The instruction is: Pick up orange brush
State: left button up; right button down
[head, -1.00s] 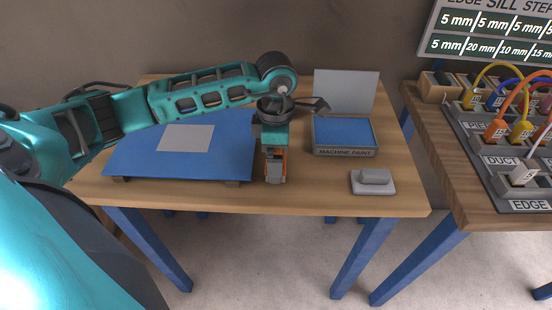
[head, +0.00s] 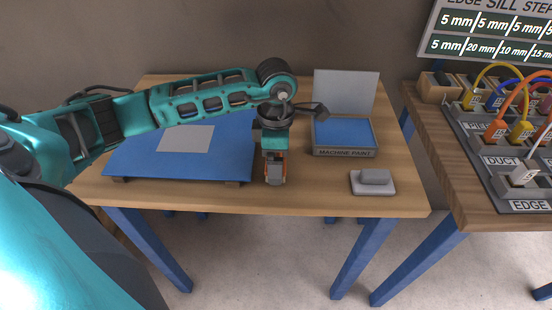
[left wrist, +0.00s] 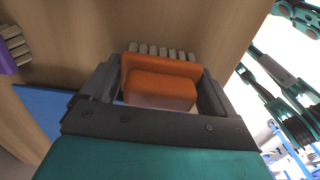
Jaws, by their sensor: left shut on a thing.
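The orange brush (left wrist: 160,84) is in the left wrist view, between the two fingers of my left gripper (left wrist: 158,92). Pale bristle tufts show along its far edge. My left gripper is shut on the brush. In the head view my left gripper (head: 274,170) points down at the table just right of the blue board, and only a little orange (head: 284,160) of the brush shows around the fingers. I cannot tell whether the brush touches the table. My right gripper is not in view.
A blue board (head: 135,165) with a grey sheet (head: 186,138) lies left on the wooden table (head: 320,200). A machine paint tray (head: 345,152) and a grey block (head: 373,188) are on the right. A purple brush (left wrist: 6,60) shows at the left wrist view's edge.

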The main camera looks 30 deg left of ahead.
pick_arm(q)
jog(key=shift+r, duration=0.1)
notch_tip(320, 180, up, 20)
jog(key=shift+p, duration=0.45)
jog(key=o, duration=0.6)
jog(key=c, duration=0.7)
